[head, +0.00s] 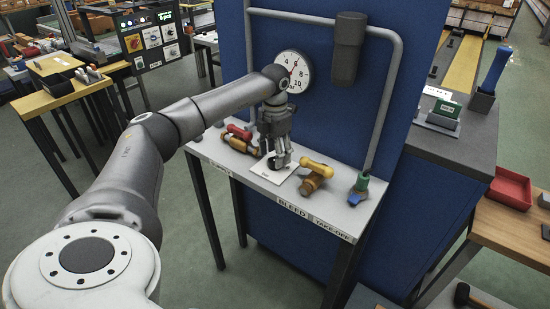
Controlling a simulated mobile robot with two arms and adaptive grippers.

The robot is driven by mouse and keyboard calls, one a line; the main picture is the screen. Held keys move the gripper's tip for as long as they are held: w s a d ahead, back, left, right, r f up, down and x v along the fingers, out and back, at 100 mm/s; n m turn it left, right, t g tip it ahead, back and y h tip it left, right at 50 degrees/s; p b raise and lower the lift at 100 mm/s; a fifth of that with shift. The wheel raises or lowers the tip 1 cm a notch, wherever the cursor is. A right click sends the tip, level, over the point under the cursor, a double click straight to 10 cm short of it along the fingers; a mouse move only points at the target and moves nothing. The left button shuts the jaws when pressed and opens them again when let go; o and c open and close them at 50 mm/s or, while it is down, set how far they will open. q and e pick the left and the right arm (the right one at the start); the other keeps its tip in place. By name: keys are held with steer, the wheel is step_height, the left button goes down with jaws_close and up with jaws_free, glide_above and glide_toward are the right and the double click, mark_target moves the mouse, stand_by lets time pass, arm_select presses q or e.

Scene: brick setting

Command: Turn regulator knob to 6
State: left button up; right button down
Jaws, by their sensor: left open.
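My left gripper (277,162) points down over a white plate (262,172) on the grey shelf below the gauge. Its fingers are open and stand around or just above a small dark part on the plate, probably the regulator knob. The fingers hide most of that part, so its setting cannot be read, and I cannot tell whether they touch it. The round white gauge (295,72) is on the blue panel behind my wrist, which covers its left edge; a red needle shows on it. My right gripper is not in view.
On the shelf (340,210), a red-handled valve (239,132) stands left of the gripper. A grey pipe (391,85) and dark cylinder (347,50) are on the panel.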

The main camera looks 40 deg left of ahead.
arm_select(q)
step_height(320, 180, up, 10)
steer(key=shift+f, duration=0.15)
stand_by(0.7)
